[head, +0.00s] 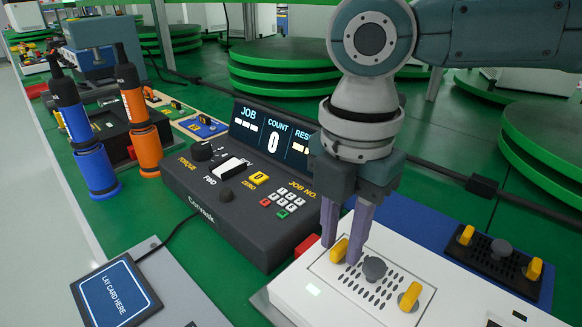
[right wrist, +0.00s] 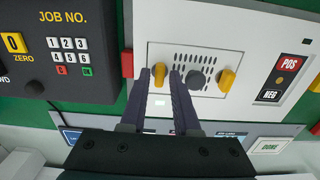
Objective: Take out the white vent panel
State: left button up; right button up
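The white vent panel (head: 398,274) lies in the top of a white unit, with dark slots, a grey round knob (head: 374,268) in the middle and a yellow latch on each side. The panel also shows in the right wrist view (right wrist: 222,55). My right gripper (head: 343,250) points down at the left yellow latch (head: 339,251). Its fingers are apart, one on each side of that latch (right wrist: 160,74), with a small gap seeming to show. The right yellow latch (head: 409,297) stands free and is turned at an angle. My left gripper is not in view.
A black control console (head: 230,205) with a lit display stands left of the white unit. A dark panel (head: 497,256) with two yellow latches sits on a blue unit behind. Blue and orange tools (head: 140,120) stand at the far left. A card pad (head: 115,296) lies in front.

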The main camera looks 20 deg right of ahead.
grip_shut()
jog(key=shift+r, duration=0.1)
dwell(0.4)
